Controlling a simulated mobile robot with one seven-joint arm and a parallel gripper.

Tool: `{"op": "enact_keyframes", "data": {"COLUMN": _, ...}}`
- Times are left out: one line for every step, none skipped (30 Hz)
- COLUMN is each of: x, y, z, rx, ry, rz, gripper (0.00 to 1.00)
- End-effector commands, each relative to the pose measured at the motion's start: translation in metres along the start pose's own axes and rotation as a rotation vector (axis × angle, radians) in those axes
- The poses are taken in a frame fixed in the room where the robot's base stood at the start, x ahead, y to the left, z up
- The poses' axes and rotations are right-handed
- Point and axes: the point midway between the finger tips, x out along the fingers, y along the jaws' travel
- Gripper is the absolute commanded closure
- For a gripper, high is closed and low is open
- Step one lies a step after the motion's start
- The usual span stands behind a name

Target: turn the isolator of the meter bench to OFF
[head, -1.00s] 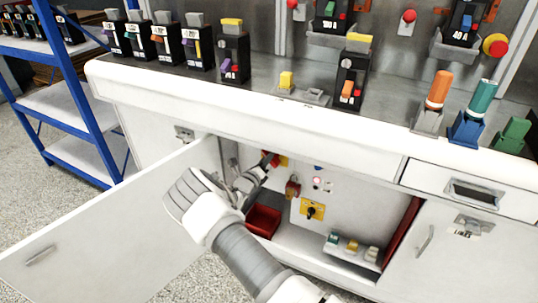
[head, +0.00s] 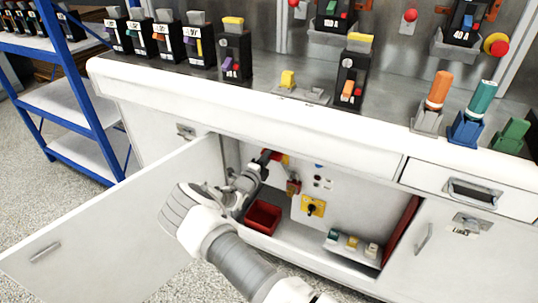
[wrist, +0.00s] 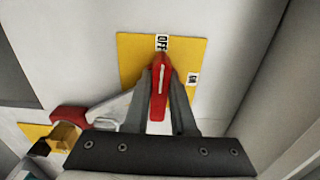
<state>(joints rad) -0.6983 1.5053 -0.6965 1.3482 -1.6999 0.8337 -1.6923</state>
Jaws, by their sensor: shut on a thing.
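The isolator is a red handle (wrist: 160,88) on a yellow plate (wrist: 190,58) in the wrist view. The handle's tip points at the OFF label (wrist: 162,42); the ON label (wrist: 193,79) is off to the right. My gripper (wrist: 159,82) is shut on the red handle, one grey finger on each side. In the head view my gripper (head: 265,160) reaches into the open cabinet of the meter bench (head: 250,112), and the yellow plate (head: 284,160) is partly hidden behind it.
A red padlock (head: 293,187) hangs close to the isolator. A yellow plate with a black knob (head: 312,206) is below right. A red bin (head: 263,217) stands on the cabinet floor. The open door (head: 120,225) is left of my arm.

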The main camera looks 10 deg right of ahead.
Motion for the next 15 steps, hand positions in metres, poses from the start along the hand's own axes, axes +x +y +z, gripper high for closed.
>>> {"op": "enact_keyframes", "data": {"x": -0.0003, "y": 0.0003, "z": 0.0003, "rx": -0.013, "ry": -0.001, "rz": 0.000, "gripper": 1.00}}
{"op": "enact_keyframes", "data": {"x": -0.0003, "y": 0.0004, "z": 0.0003, "rx": -0.020, "ry": -0.001, "rz": 0.000, "gripper": 1.00}}
{"op": "enact_keyframes", "data": {"x": -0.0003, "y": 0.0004, "z": 0.0003, "rx": -0.027, "ry": -0.001, "rz": 0.000, "gripper": 1.00}}
{"op": "enact_keyframes", "data": {"x": -0.0003, "y": 0.0005, "z": 0.0002, "rx": -0.031, "ry": -0.001, "rz": 0.000, "gripper": 1.00}}
{"op": "enact_keyframes", "data": {"x": -0.0003, "y": 0.0005, "z": 0.0002, "rx": -0.034, "ry": -0.001, "rz": 0.000, "gripper": 1.00}}
{"op": "enact_keyframes", "data": {"x": -0.0003, "y": 0.0005, "z": 0.0002, "rx": -0.039, "ry": -0.001, "rz": 0.000, "gripper": 1.00}}
{"op": "enact_keyframes", "data": {"x": -0.0003, "y": 0.0005, "z": 0.0002, "rx": -0.041, "ry": -0.001, "rz": 0.000, "gripper": 1.00}}
{"op": "enact_keyframes", "data": {"x": -0.0002, "y": 0.0005, "z": 0.0002, "rx": -0.043, "ry": -0.001, "rz": 0.000, "gripper": 1.00}}
{"op": "enact_keyframes", "data": {"x": -0.0002, "y": 0.0006, "z": 0.0002, "rx": -0.045, "ry": -0.001, "rz": 0.000, "gripper": 1.00}}
{"op": "enact_keyframes", "data": {"x": -0.0002, "y": 0.0006, "z": 0.0001, "rx": -0.045, "ry": -0.001, "rz": 0.000, "gripper": 1.00}}
{"op": "enact_keyframes", "data": {"x": -0.0002, "y": 0.0006, "z": 0.0001, "rx": -0.046, "ry": -0.001, "rz": 0.000, "gripper": 1.00}}
{"op": "enact_keyframes", "data": {"x": -0.0002, "y": 0.0006, "z": 0.0001, "rx": -0.046, "ry": -0.001, "rz": 0.000, "gripper": 1.00}}
{"op": "enact_keyframes", "data": {"x": -0.0002, "y": 0.0006, "z": 0.0001, "rx": -0.046, "ry": -0.001, "rz": 0.000, "gripper": 1.00}}
{"op": "enact_keyframes", "data": {"x": -0.0002, "y": 0.0006, "z": 0.0001, "rx": -0.046, "ry": -0.001, "rz": 0.000, "gripper": 1.00}}
{"op": "enact_keyframes", "data": {"x": -0.0002, "y": 0.0006, "z": 0.0001, "rx": -0.046, "ry": -0.001, "rz": 0.000, "gripper": 1.00}}
